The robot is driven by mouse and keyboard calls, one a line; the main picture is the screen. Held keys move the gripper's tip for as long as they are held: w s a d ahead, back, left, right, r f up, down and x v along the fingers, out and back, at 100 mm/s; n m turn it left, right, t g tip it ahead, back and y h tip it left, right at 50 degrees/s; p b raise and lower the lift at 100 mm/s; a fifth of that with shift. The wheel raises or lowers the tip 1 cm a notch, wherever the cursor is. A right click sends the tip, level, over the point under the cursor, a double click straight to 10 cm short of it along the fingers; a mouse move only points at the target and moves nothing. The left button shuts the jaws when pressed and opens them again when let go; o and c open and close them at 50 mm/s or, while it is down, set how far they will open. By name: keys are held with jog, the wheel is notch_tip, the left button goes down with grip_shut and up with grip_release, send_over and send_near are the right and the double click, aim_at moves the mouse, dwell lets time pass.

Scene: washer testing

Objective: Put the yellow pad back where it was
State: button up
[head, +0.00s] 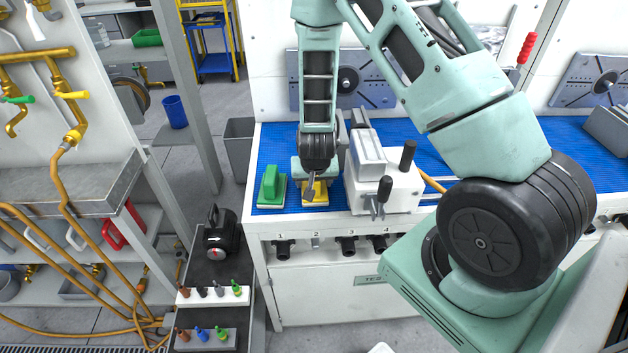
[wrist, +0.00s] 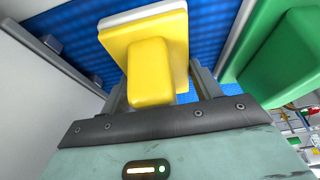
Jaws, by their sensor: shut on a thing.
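The yellow pad (head: 315,193) is at the front left of the blue bench mat, with my gripper (head: 314,180) over it. In the wrist view the yellow pad (wrist: 150,60) has a block-like handle and a pale layer on its far side. My gripper (wrist: 155,95) is shut on the handle, though its fingers are partly hidden by it. In the head view the pad is at mat level; whether it touches the mat cannot be told.
A green pad (head: 271,187) stands close to the left, also in the wrist view (wrist: 285,50). A white clamp device (head: 385,180) with dark handles stands close to the right. The blue mat (head: 275,145) is clear behind the green pad. The bench's front edge is near.

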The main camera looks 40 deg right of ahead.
jog(key=shift+f, duration=0.2)
jog(key=o, duration=1.2)
jog(key=shift+r, duration=0.1)
jog(key=shift+r, duration=0.1)
